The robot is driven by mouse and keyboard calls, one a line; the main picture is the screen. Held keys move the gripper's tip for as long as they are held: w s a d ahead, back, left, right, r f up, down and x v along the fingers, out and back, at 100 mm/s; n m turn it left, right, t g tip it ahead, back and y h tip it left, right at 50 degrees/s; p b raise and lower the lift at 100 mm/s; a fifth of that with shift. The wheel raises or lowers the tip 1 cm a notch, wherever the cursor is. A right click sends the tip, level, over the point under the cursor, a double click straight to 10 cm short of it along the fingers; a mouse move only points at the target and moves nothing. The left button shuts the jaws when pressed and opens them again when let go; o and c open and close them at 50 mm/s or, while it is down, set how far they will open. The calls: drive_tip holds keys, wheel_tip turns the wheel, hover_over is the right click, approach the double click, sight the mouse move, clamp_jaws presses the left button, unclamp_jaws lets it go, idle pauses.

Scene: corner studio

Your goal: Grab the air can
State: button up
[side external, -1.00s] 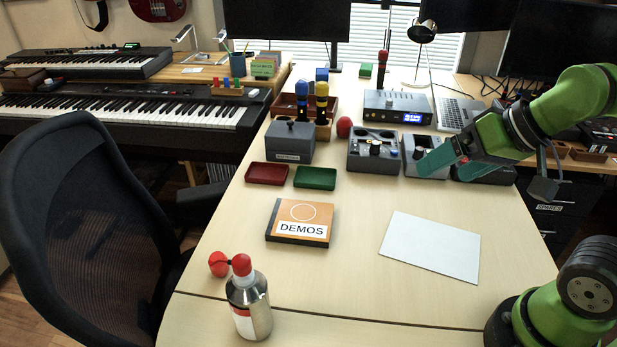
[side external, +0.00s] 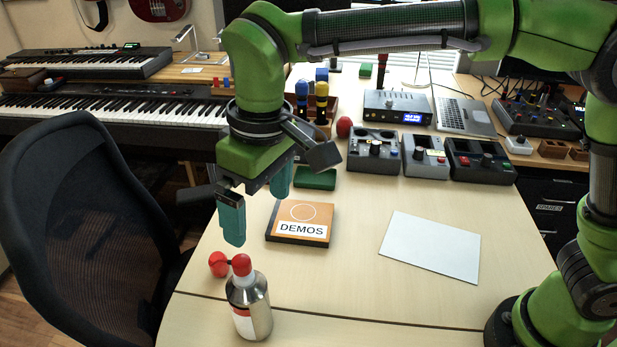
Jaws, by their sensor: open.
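The air can (side external: 249,304) is a silver bottle with a white and red label and a red top. It stands upright near the front left of the table, with a red ball-shaped part (side external: 218,264) at the left of its top. My gripper (side external: 257,218) is open and empty, its two teal fingers pointing down. It hangs above and behind the can in the picture, apart from it. The left finger's tip shows just above the can's red top.
An orange DEMOS box (side external: 301,222) lies behind and right of the can. A white sheet (side external: 430,246) lies to the right. A green tray (side external: 315,179) and grey control boxes (side external: 374,152) stand farther back. A black chair (side external: 85,230) stands at the left edge.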

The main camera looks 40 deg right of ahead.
hover_over(241, 262)
drive_tip(key=shift+w+a+r+n+h, duration=0.25)
drive_tip(key=shift+n+h, duration=0.05)
drive_tip(key=shift+h, duration=0.1)
drive_tip(key=shift+g, duration=0.4)
drive_tip(key=f, duration=0.9)
drive_tip(key=shift+s+d+f, duration=0.2)
drive_tip(key=shift+d, duration=0.05)
drive_tip(key=shift+w+f, duration=0.2)
drive_tip(key=shift+f, duration=2.45)
drive_tip(key=shift+r, duration=0.1)
drive_tip(key=c, duration=1.8)
